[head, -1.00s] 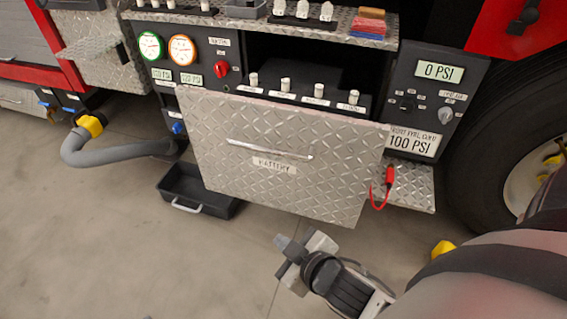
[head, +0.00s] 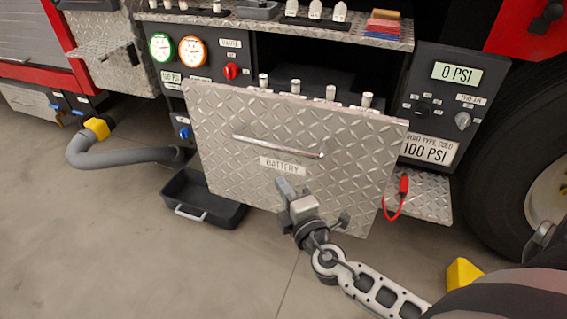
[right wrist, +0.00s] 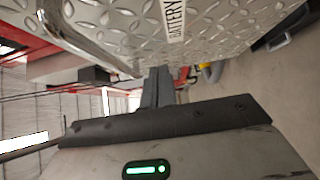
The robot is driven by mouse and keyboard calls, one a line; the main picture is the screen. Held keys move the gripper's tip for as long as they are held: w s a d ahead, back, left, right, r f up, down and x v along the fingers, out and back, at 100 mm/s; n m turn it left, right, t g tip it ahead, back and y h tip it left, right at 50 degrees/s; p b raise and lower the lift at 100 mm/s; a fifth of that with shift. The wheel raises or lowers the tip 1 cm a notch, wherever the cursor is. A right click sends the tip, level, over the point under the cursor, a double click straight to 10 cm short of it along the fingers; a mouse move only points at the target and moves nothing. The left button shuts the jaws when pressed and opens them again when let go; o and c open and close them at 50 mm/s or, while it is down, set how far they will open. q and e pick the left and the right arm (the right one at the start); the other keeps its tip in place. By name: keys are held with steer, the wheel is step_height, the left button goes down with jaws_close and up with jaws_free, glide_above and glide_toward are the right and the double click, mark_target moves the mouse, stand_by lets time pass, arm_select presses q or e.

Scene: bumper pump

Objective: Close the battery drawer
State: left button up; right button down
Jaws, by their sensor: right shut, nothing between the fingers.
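The battery drawer (head: 225,115) has a diamond-plate front with a bar handle (head: 278,147) and a "BATTERY" label. It stands out from the panel, with several white-topped posts showing behind its top edge. My right gripper (head: 287,188) is shut and empty, in front of the lower part of the drawer front, just below the label. In the right wrist view, the shut fingers (right wrist: 158,88) point at the drawer front (right wrist: 215,30); I cannot tell whether they touch it. My left gripper is not in view.
A black tray (head: 205,205) lies on the floor below left of the drawer. A red clip with cable (head: 402,187) hangs at the right over a diamond-plate step (head: 428,195). A grey hose (head: 130,157) and a large tyre (head: 500,180) flank the panel.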

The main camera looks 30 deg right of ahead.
mark_target(276, 155)
steer(key=w+d, duration=0.1)
steer(key=w, duration=0.1)
steer(key=w+d, duration=0.1)
steer(key=w, duration=0.1)
steer(key=w+d, duration=0.1)
steer(key=w, duration=0.1)
steer(key=shift+d, duration=0.1)
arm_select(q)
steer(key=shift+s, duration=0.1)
arm_select(e)
steer(key=shift+w+d, duration=0.1)
steer(key=shift+w, duration=0.05)
